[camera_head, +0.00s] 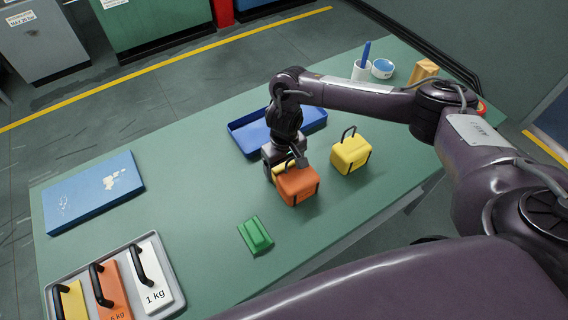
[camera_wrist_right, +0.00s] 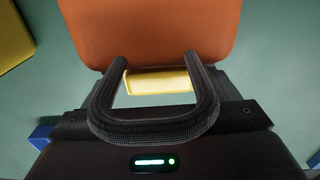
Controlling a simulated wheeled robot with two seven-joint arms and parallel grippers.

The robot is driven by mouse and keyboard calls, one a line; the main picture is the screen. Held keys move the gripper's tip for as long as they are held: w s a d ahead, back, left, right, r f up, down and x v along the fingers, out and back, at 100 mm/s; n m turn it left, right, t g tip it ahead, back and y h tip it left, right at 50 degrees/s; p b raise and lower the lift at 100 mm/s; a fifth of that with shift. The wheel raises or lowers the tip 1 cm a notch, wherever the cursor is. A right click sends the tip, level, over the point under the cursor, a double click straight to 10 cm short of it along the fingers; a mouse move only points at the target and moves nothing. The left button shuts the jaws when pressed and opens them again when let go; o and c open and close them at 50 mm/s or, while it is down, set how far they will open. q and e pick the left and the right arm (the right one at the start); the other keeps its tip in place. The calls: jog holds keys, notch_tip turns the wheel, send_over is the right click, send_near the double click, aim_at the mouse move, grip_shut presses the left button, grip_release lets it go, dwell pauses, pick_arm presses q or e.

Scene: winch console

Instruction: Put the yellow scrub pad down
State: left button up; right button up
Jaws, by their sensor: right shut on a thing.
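My right gripper (camera_head: 282,158) is shut on the yellow scrub pad (camera_head: 277,171), low over the green table. Only a small yellow part of the pad shows in the head view, behind an orange block (camera_head: 298,186). In the right wrist view the pad (camera_wrist_right: 160,82) shows as a pale yellow strip between the fingers, seen through a black loop handle (camera_wrist_right: 155,130). The orange block (camera_wrist_right: 150,32) is right beside the pad there. I cannot tell whether the pad touches the table. My left gripper is not in view.
A yellow block (camera_head: 350,155) with a black handle stands to the right. A blue tray (camera_head: 246,137) lies behind, and a green scrub pad (camera_head: 255,236) in front. A grey tray (camera_head: 172,291) with weights and a blue panel (camera_head: 92,192) are left. The table's middle left is clear.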

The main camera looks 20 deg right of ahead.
jog(key=shift+f, duration=0.15)
jog(key=o, duration=1)
jog(key=shift+r, duration=0.5)
notch_tip(320, 180, up, 11)
jog(key=p, duration=0.2)
jog(key=shift+s, duration=0.1)
jog(key=shift+c, duration=0.9)
notch_tip(320, 180, down, 3)
jog(key=shift+s+d+f, duration=0.15)
jog(key=shift+f, duration=0.05)
jog(key=shift+c, duration=0.3)
jog(key=shift+w+a+f+b, duration=0.15)
jog(key=shift+f+b, duration=0.55)
jog(key=shift+f, duration=1.2)
jog(key=shift+w+a+f+b, duration=0.2)
jog(key=shift+f+b, duration=0.5)
jog(key=shift+f, duration=1.15)
